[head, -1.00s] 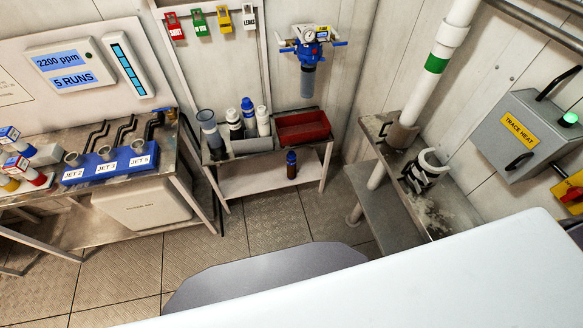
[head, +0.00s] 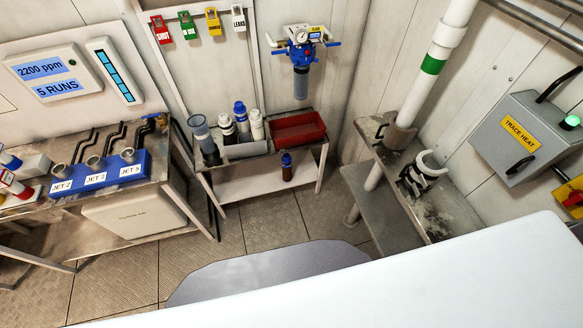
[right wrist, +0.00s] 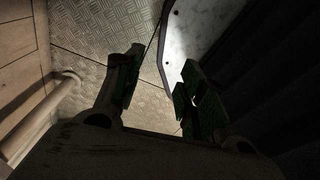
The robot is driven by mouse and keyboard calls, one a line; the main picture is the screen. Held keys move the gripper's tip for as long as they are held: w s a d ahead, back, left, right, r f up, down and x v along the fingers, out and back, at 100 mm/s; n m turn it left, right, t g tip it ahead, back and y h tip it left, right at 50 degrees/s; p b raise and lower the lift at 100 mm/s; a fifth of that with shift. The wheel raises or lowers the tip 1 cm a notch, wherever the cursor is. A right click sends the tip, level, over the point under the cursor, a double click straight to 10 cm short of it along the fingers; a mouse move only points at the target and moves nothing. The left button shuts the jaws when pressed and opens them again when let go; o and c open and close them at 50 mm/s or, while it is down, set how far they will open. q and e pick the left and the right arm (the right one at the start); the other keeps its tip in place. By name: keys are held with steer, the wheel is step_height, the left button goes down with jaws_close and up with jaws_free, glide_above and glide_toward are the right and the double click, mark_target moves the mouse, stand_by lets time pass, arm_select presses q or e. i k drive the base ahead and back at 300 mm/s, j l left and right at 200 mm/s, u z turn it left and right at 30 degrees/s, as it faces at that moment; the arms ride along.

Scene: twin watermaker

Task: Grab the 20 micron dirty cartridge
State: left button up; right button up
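No label reading 20 micron is legible, so I cannot tell which item is the dirty cartridge. In the head view a blue filter housing (head: 300,45) with a gauge hangs on the back wall, its grey bowl (head: 301,83) pointing down. Below it, a grey cylinder (head: 202,134) stands at the left of a small bench. White bottles (head: 257,123) and a blue-capped bottle (head: 241,115) stand beside it in a grey bin. My right gripper (right wrist: 160,75) shows in the right wrist view, fingers apart and empty, above the floor. My left gripper is not in view.
The small bench (head: 245,190) also carries a red tray (head: 298,128); a dark bottle (head: 286,167) stands on its lower shelf. A stand (head: 445,208) with a clamp-like holder is at right. A large white surface (head: 400,285) fills the foreground.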

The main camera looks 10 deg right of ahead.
mark_target(286, 159)
steer(key=i+z, duration=0.5)
steer(key=i+j+z, duration=0.3)
steer(key=i+z, duration=0.2)
steer(key=k, duration=0.05)
